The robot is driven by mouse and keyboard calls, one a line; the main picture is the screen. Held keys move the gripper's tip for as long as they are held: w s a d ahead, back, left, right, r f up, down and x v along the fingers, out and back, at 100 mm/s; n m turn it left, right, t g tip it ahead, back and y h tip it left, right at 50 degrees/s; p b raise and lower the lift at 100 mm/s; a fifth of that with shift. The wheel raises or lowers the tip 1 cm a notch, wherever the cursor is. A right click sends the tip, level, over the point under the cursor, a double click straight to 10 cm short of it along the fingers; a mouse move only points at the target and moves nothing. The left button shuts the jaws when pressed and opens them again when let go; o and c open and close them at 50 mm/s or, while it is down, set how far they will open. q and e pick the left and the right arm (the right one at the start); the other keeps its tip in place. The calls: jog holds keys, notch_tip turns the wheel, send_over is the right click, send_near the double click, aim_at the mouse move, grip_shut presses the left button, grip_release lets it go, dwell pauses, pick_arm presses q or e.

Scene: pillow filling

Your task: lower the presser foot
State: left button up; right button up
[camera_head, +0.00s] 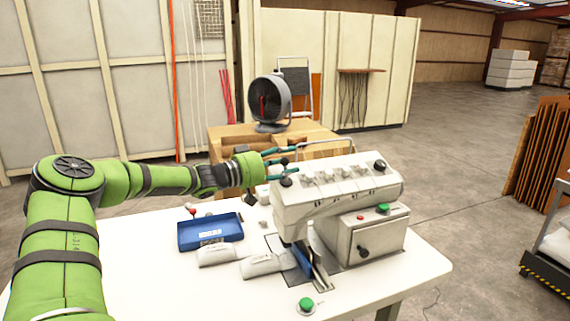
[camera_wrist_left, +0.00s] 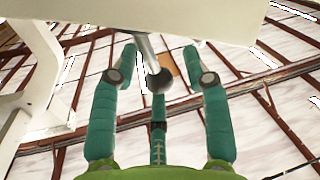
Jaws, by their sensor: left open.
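The white sewing machine (camera_head: 335,186) stands on the table. My left gripper (camera_head: 294,160) reaches in from the left behind the machine's upper left end. In the left wrist view, its teal fingers (camera_wrist_left: 159,52) are open, one on each side of a metal lever (camera_wrist_left: 147,52) with a dark ball end (camera_wrist_left: 160,81). The lever comes down from the pale machine body (camera_wrist_left: 200,22); neither finger clearly touches it. The presser foot itself cannot be made out under the machine head. A blue piece (camera_head: 303,257) shows beneath the head. My right gripper is out of view.
A blue tray (camera_head: 210,231) and two white pieces (camera_head: 215,254) lie left of the machine on the white table (camera_head: 190,290). A green button (camera_head: 306,304) sits at the front. Behind stand a wooden bench (camera_head: 225,140) and a fan (camera_head: 268,98).

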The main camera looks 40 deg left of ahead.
pick_arm(q)
grip_shut()
dwell(0.3)
jog(key=shift+d+m+b, duration=0.15)
jog(key=shift+m+b, duration=0.15)
jog(key=shift+b, duration=0.35)
jog(key=d+m+b, duration=0.1)
jog(key=m+b, duration=0.1)
jog(key=s+m+b, duration=0.1)
jog(key=m+b, duration=0.1)
jog(key=b, duration=0.1)
jog(key=d+m+t+h+b, duration=0.1)
jog(key=m+b, duration=0.1)
jog(key=b, duration=0.1)
jog(key=shift+s+d+f+m, duration=0.2)
jog(key=shift+d+f+m, duration=0.1)
jog(key=shift+s+d+f+m+h+b, duration=0.2)
jog(key=shift+d+m+b, duration=0.1)
jog(key=shift+m+b, duration=0.55)
jog(key=shift+s+d+f+m+h+b, duration=0.1)
jog(key=shift+d+m+h+b, duration=0.15)
jog(key=shift+m+b, duration=0.6)
grip_release()
jog(key=shift+d, duration=0.1)
